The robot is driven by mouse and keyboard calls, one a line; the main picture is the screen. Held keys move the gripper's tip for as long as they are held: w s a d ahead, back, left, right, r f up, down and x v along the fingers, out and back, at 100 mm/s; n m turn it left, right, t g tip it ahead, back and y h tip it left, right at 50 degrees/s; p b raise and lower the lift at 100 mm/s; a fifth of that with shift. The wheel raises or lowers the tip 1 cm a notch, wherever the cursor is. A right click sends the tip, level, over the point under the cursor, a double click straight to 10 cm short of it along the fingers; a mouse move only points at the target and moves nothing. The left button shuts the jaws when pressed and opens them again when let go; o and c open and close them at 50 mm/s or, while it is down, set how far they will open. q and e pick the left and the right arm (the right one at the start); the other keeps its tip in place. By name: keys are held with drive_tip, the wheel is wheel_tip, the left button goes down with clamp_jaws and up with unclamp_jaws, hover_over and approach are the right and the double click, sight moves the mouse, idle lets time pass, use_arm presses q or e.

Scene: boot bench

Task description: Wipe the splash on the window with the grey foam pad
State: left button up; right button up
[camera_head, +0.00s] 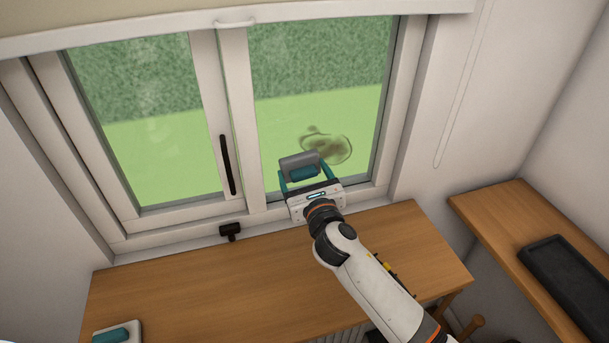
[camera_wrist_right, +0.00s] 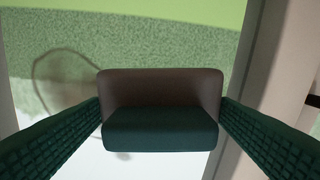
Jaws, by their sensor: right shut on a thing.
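The grey foam pad (camera_head: 298,161) with its teal grip is held between the fingers of my right gripper (camera_head: 304,174), in front of the right window pane. The right wrist view shows the pad (camera_wrist_right: 160,86) close up, with a finger on each side. The brown splash (camera_head: 334,148) is a ring-shaped smear low on the right pane (camera_head: 300,75). The pad is just below and left of it in the head view. The splash's outline (camera_wrist_right: 36,75) shows left of the pad in the wrist view, partly hidden behind it. I cannot tell whether the pad touches the glass. My left gripper is out of view.
A wooden bench (camera_head: 200,285) runs below the window. A white block with a teal top (camera_head: 117,334) lies at its front left. A small black item (camera_head: 230,231) is by the sill. A side shelf (camera_head: 495,215) holds a black tray (camera_head: 572,280). A cord (camera_head: 462,95) hangs right.

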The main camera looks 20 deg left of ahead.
drive_tip(key=shift+b+x, duration=0.35)
drive_tip(key=shift+x, duration=0.45)
drive_tip(key=shift+d, duration=0.1)
